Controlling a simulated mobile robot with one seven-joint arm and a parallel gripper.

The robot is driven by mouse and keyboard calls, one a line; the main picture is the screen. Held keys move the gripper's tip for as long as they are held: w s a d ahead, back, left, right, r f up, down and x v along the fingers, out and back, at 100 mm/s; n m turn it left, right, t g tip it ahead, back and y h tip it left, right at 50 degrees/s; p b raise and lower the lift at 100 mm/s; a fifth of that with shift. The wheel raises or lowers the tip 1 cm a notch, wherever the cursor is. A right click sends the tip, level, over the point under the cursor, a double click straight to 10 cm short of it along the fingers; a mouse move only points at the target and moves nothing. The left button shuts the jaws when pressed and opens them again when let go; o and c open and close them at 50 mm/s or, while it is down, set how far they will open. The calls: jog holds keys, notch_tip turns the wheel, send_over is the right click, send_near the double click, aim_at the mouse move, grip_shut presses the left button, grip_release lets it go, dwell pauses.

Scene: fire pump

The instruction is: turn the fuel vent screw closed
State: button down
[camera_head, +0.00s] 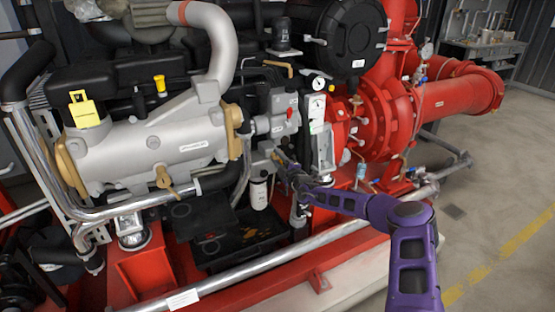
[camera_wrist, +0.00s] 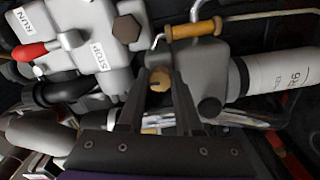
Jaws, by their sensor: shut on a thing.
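The brass-coloured fuel vent screw (camera_wrist: 157,78) shows in the wrist view between the two dark fingers of my gripper (camera_wrist: 158,72). The fingers are closed around it, one on each side, and partly hide it. It sits at the grey fuel housing (camera_wrist: 205,68). In the head view my gripper (camera_head: 281,160) reaches in at the engine's side, above the white filter canister (camera_head: 259,193). The screw is too small and hidden to tell apart there.
A lever with a tan handle (camera_wrist: 194,29) lies close beyond the fingertips. The white filter (camera_wrist: 283,75) is to the right. A grey box marked RUN and STOP, with a red lever (camera_wrist: 30,51), is at left. Red pump piping (camera_head: 455,95) stands right of the engine.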

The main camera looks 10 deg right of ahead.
jog(key=c, duration=0.6)
grip_release()
jog(key=p+v, duration=0.3)
jog(key=v, duration=1.4)
jog(key=shift+s, duration=0.2)
